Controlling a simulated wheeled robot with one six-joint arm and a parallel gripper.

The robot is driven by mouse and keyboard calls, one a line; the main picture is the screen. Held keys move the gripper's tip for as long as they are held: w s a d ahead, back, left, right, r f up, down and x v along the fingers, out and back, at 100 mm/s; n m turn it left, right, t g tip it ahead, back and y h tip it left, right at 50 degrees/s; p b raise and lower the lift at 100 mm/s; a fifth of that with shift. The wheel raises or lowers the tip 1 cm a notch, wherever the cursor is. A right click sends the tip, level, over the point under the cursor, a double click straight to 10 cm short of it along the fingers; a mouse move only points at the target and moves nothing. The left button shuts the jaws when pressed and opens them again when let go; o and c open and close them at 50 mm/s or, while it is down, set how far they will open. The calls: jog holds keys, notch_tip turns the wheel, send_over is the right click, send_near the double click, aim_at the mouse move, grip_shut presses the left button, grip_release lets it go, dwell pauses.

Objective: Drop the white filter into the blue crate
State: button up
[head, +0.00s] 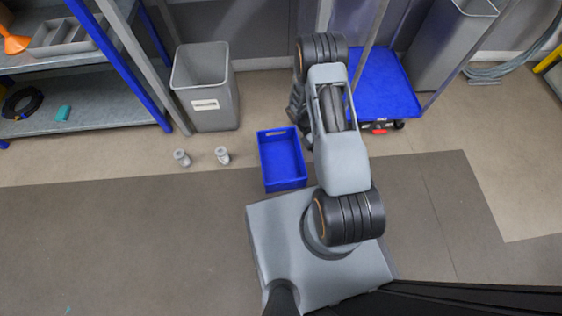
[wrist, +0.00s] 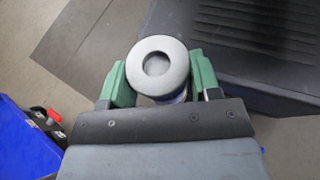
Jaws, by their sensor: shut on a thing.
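The white filter (wrist: 174,76) is a pale cylinder with a ring-shaped top and a dark central hole. In the wrist view it sits between the green fingertips of my gripper (wrist: 160,82), which is shut on it. A bluish band shows low on its side. The blue crate (head: 264,160) stands on the floor in the head view, just left of my arm and beyond my base. It looks empty, with a handle slot at its far end. My gripper and the filter are hidden behind my arm in the head view.
Two small pale cylinders (head: 222,155) (head: 182,157) stand on the floor left of the crate. A grey bin (head: 205,95) stands behind them. A blue trolley (head: 385,85) stands at the back right. Shelving (head: 85,95) is at the left. The front-left floor is clear.

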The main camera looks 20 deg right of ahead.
jog(key=w+a+f+m+t+y, duration=0.1)
jog(key=a+f+m+y, duration=0.1)
jog(key=a+m+y, duration=0.4)
jog(key=w+a+f+m+t+y, duration=0.1)
jog(key=a+f+m+t+y, duration=0.2)
jog(key=m+y, duration=0.45)
jog(key=w+a+f+m+t+y+p, duration=0.1)
jog(key=w+f+m+t+y, duration=0.1)
jog(key=w+m+t, duration=0.4)
jog(key=w+a+f+m+t+y, duration=0.1)
jog(key=w+m+t+y, duration=0.2)
jog(key=w+m+t, duration=0.25)
notch_tip(320, 180, down, 6)
jog(key=w+b, duration=0.1)
jog(key=b, duration=0.2)
jog(key=shift+b, duration=0.35)
jog(key=shift+w+f+t+h, duration=0.1)
jog(key=shift+t+h, duration=0.15)
jog(key=o, duration=1)
